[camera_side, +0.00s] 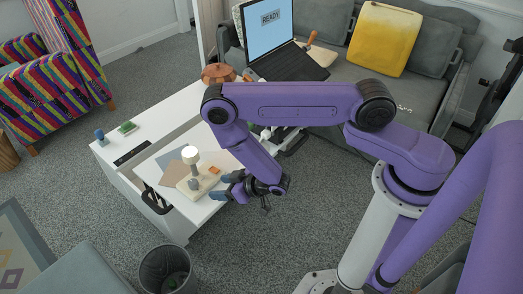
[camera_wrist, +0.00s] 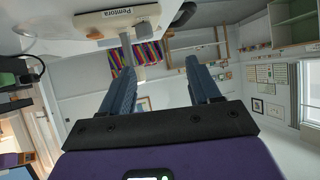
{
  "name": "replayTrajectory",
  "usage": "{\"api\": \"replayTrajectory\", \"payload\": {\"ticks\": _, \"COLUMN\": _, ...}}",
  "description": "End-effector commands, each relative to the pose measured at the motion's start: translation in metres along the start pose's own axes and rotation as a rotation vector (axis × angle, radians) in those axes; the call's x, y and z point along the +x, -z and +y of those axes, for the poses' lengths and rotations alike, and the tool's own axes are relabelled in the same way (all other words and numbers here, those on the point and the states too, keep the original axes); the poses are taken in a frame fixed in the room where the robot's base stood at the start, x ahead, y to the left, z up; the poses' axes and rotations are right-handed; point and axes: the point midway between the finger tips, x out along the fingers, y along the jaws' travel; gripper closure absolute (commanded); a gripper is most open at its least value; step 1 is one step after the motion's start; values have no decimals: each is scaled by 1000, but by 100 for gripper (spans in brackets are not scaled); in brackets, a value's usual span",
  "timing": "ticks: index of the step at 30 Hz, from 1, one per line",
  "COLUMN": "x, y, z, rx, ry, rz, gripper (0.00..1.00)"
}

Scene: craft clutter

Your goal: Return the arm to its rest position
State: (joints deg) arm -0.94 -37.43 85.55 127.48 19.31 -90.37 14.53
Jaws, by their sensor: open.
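My gripper (camera_side: 224,186) is at the front right edge of the white desk in the side view, its fingers pointing left. In the wrist view my gripper (camera_wrist: 160,84) shows two blue-grey fingers spread apart with nothing held between them. A beige board (camera_side: 205,183) with a white-topped upright piece (camera_side: 193,168) lies just left of the fingertips. I cannot tell whether the fingers touch the board.
The white desk (camera_side: 165,109) also carries a small blue item (camera_side: 100,135), a green item (camera_side: 127,127) and a copper-coloured pot (camera_side: 218,73). A laptop (camera_side: 267,32) reading "READY" stands behind the arm. A dark bin (camera_side: 167,268) stands in front. Carpet floor is clear at the right of the desk.

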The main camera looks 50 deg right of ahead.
Motion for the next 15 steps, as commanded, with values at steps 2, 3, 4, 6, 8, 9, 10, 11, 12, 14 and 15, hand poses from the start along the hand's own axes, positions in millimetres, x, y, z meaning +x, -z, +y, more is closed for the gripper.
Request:
{"api": "replayTrajectory", "payload": {"ticks": 2, "x": 3, "y": 17, "z": -12, "rx": 2, "ry": 29, "rz": -48, "gripper": 38}}
{"api": "replayTrajectory", "payload": {"ticks": 3, "x": 2, "y": 22, "z": -18, "rx": -1, "ry": 43, "rz": -79, "gripper": 38}}
{"api": "replayTrajectory", "payload": {"ticks": 4, "x": 1, "y": 27, "z": -22, "rx": -3, "ry": 54, "rz": -101, "gripper": 38}}
{"api": "replayTrajectory", "payload": {"ticks": 6, "x": -4, "y": 36, "z": -32, "rx": -12, "ry": 80, "rz": -155, "gripper": 38}}
{"api": "replayTrajectory", "payload": {"ticks": 8, "x": -10, "y": 44, "z": -41, "rx": -24, "ry": 104, "rz": -200, "gripper": 38}}
{"api": "replayTrajectory", "payload": {"ticks": 9, "x": -15, "y": 49, "z": -46, "rx": -33, "ry": 120, "rz": -230, "gripper": 38}}
{"api": "replayTrajectory", "payload": {"ticks": 10, "x": -20, "y": 52, "z": -50, "rx": -40, "ry": 132, "rz": -254, "gripper": 38}}
{"api": "replayTrajectory", "payload": {"ticks": 11, "x": -25, "y": 56, "z": -54, "rx": -49, "ry": 145, "rz": -275, "gripper": 38}}
{"api": "replayTrajectory", "payload": {"ticks": 12, "x": -32, "y": 61, "z": -59, "rx": -62, "ry": 162, "rz": -304, "gripper": 38}}
{"api": "replayTrajectory", "payload": {"ticks": 14, "x": -45, "y": 68, "z": -65, "rx": -84, "ry": 187, "rz": -350, "gripper": 38}}
{"api": "replayTrajectory", "payload": {"ticks": 15, "x": -54, "y": 72, "z": -69, "rx": -100, "ry": 204, "rz": -378, "gripper": 38}}
